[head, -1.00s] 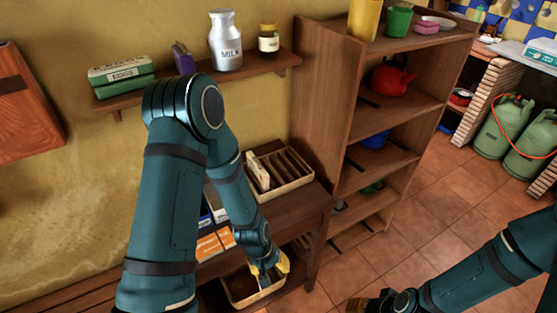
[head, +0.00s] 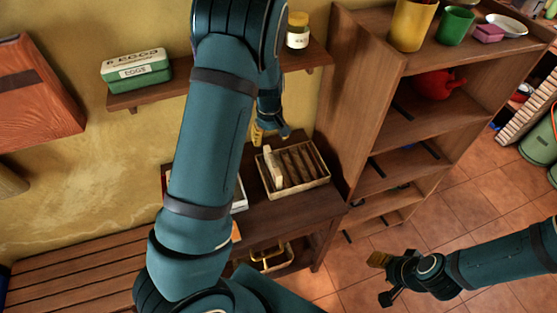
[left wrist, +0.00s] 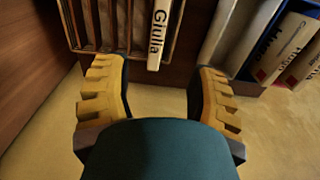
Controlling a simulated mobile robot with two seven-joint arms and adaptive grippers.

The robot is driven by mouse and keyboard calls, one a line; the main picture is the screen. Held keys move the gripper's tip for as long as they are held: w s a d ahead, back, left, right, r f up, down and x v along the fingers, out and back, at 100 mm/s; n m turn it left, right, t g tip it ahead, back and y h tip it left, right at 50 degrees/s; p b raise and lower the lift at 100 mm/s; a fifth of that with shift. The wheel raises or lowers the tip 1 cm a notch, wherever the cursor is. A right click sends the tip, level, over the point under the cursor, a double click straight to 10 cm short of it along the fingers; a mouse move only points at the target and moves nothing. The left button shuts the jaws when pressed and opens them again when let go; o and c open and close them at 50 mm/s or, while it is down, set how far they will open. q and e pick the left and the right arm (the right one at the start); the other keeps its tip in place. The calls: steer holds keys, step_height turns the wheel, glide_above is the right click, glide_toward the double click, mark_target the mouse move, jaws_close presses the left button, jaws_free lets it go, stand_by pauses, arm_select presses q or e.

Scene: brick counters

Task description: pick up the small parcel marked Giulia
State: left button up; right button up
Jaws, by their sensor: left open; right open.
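The small white parcel marked Giulia (left wrist: 158,32) stands on edge in a divided tray, its lettered narrow face toward the left wrist camera. In the head view, a pale parcel (head: 274,170) stands at the left end of this tray (head: 300,188). My left gripper (left wrist: 154,72) is open and empty, its yellow fingers on either side of the line to the parcel, apart from it. In the head view the left gripper (head: 258,134) is near the wall behind the tray, partly hidden by my arm. My right gripper (head: 381,278) is open and empty above the floor.
Other marked parcels, one reading Hugo (left wrist: 278,57), stand beside the tray. A wall shelf (head: 300,62) with a jar (head: 298,30) hangs above. A tall wooden shelf unit (head: 345,100) stands close on the right. A basket (head: 272,262) is below the table.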

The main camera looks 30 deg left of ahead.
mark_target(272, 160)
arm_select(q)
steer(key=f, duration=0.8)
steer(key=shift+s+f+b, duration=0.2)
steer(key=shift+f+b, duration=0.15)
steer(key=f, duration=0.4)
steer(key=shift+w+d+f, duration=0.2)
steer(key=shift+w+f, duration=0.05)
steer(key=shift+f, duration=0.15)
jaws_close()
